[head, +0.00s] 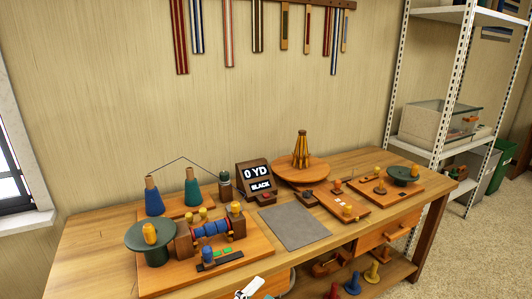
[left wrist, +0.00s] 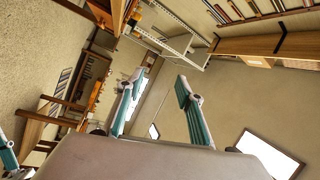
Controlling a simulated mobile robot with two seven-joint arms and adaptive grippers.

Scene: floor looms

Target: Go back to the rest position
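My left gripper (left wrist: 158,88) shows in the left wrist view with its two teal fingers wide apart and nothing between them. It is in free air, tilted, with wall and shelving behind it. A teal and white piece at the left edge of that view looks like part of my right gripper (left wrist: 7,158); its opening is cut off. In the head view a small white piece of my own shows at the bottom edge; I cannot tell which arm it belongs to. No gripper touches the wooden workbench (head: 87,234) in the head view.
The bench holds a winder board (head: 252,257) with spools, cones, a "0 YD BLACK" display (head: 257,179), a grey mat (head: 293,226), a round turntable (head: 318,171) and small boards. A metal shelf (head: 396,100) stands right.

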